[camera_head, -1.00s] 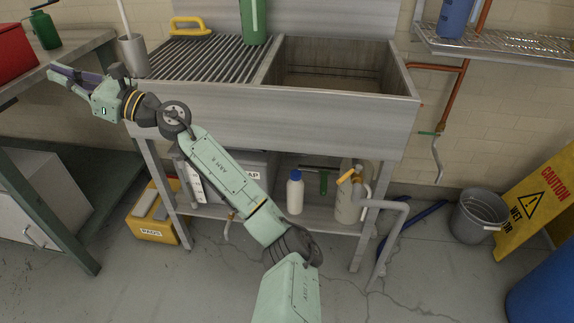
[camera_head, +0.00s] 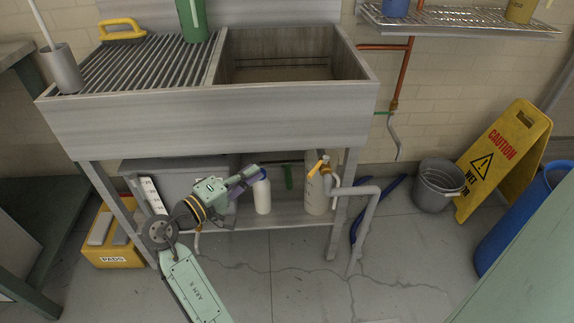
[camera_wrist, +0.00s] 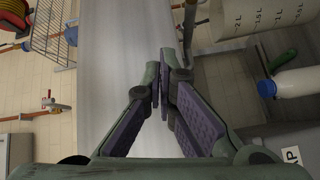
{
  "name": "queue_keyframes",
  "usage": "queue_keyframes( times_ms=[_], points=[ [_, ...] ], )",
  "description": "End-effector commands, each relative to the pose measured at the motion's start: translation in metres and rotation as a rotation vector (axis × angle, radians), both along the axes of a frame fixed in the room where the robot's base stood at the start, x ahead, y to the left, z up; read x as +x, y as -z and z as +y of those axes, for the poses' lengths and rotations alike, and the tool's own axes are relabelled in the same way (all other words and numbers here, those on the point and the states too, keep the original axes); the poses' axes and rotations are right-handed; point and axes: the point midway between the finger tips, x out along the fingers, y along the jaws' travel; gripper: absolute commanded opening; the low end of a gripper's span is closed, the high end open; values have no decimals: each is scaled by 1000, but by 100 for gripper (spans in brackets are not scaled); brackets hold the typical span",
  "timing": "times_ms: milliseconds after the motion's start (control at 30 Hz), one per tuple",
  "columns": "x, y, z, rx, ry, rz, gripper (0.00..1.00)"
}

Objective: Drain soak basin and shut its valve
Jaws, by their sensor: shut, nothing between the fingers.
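The soak basin is the open grey sink (camera_head: 350,72) at the right of the wash stand. I cannot tell whether water stands in it. A grey drain pipe (camera_head: 368,190) comes from below it and bends down toward the floor. A valve with a yellow-orange lever (camera_head: 317,168) sits on this pipe; I cannot tell its setting. My gripper (camera_head: 256,170) is under the basin front, left of the valve and apart from it, overlapping the white bottle's blue cap in the head view. In the wrist view my gripper (camera_wrist: 159,78) has its fingertips together, with nothing between them.
The white bottle (camera_head: 262,196), a jug (camera_head: 318,197) and a grey bin (camera_head: 170,178) stand on the lower shelf. A stand leg (camera_head: 341,215) is near the pipe. A bucket (camera_head: 438,188) and caution sign (camera_head: 500,160) stand right. Floor in front is clear.

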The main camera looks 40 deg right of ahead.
Motion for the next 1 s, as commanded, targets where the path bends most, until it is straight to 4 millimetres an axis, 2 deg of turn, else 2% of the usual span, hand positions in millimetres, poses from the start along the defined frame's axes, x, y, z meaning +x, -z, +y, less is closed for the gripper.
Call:
queue_keyframes(
  times_ms=[100,267,633,800,1000],
  points=[
    [-11,6,-8,18,40,0,0],
    [-8,6,-28,18,43,0,0],
    [4,8,-106,16,40,2,0],
    [-20,16,-113,21,39,2,0],
    [-30,18,-116,19,34,2,0]
  ],
)
